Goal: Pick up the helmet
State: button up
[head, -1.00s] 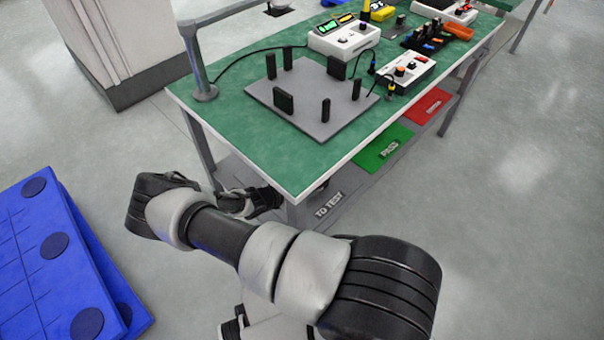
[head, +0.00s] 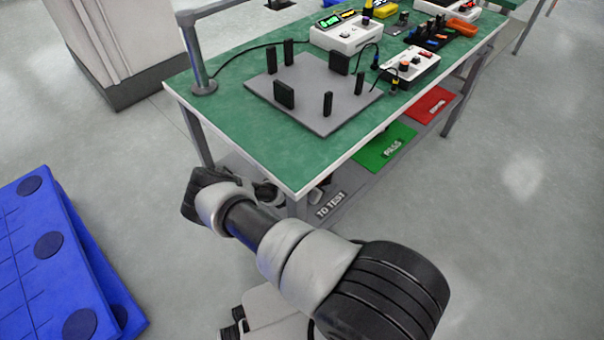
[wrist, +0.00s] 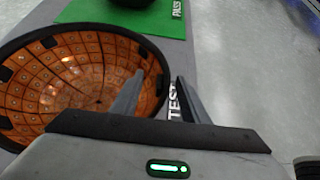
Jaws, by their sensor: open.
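The helmet (wrist: 65,80) shows in the wrist view as an open bowl with a patterned orange inside and a black rim. It lies opening up on the grey lower shelf, at the left of the picture. My gripper (wrist: 160,76) is open and empty. In the wrist view its left finger overlaps the inside of the bowl and its right finger is outside the rim, so the rim passes between them. I cannot tell whether either finger touches it. In the head view my arm and the bench hide most of the gripper, and I cannot make out the helmet.
The green-topped bench (head: 225,120) stands above the shelf, with a grey fixture plate (head: 318,118) and test boxes on it. The shelf has a TO TEST label (head: 331,204), a green PASS mat (head: 384,146) and a red mat (head: 428,104). Blue pallets (head: 45,262) lie left.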

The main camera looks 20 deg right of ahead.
grip_shut()
jog(key=shift+r, duration=0.2)
dwell(0.3)
